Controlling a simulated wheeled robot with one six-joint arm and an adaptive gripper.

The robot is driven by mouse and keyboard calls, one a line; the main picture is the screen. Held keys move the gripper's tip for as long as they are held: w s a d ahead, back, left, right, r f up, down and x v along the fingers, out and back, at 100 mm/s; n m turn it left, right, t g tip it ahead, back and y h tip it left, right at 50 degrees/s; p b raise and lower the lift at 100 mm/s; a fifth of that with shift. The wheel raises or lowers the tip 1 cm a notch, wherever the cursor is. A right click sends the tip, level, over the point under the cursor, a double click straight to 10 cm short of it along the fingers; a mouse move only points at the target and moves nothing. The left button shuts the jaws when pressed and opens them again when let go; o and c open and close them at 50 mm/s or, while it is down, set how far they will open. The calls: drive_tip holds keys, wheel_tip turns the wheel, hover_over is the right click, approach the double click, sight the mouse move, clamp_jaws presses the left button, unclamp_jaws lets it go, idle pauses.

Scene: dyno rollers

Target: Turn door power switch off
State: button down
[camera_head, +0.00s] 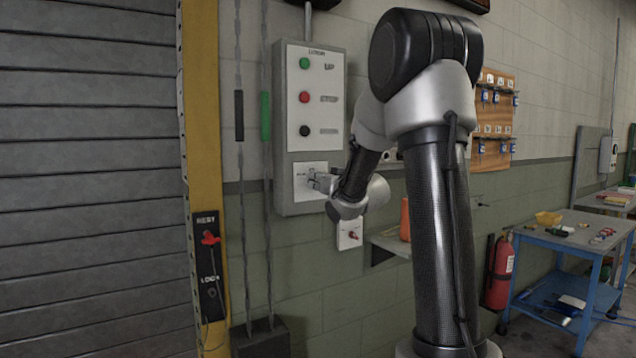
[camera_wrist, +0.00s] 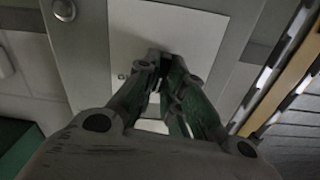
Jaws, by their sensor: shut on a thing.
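The grey door control box (camera_head: 283,150) hangs on the wall beside the roller door. It carries a green UP button (camera_head: 304,63), a red STOP button (camera_head: 304,97) and a black button (camera_head: 304,131). At its bottom is a pale switch plate (camera_head: 302,192), which also fills the top of the wrist view (camera_wrist: 205,35). My gripper (camera_head: 317,182) reaches this plate from the right. In the wrist view its fingers (camera_wrist: 165,58) come together at the plate, shut on the power switch. The fingers hide the switch itself, so its position cannot be told.
A small plate with a red knob (camera_head: 353,235) is below and right of the box. A yellow door post (camera_head: 205,110) with a RESET/LOCK panel (camera_head: 209,270) stands left. A shelf (camera_head: 390,242), fire extinguisher (camera_head: 499,270) and blue workbench (camera_head: 590,248) are to the right.

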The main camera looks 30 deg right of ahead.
drive_tip(key=shift+n, duration=0.6)
drive_tip(key=shift+a, duration=0.1)
drive_tip(key=c, duration=1.5)
unclamp_jaws()
drive_tip(key=shift+w, duration=0.1)
drive_tip(key=s, duration=1.2)
drive_tip(key=shift+d, duration=0.25)
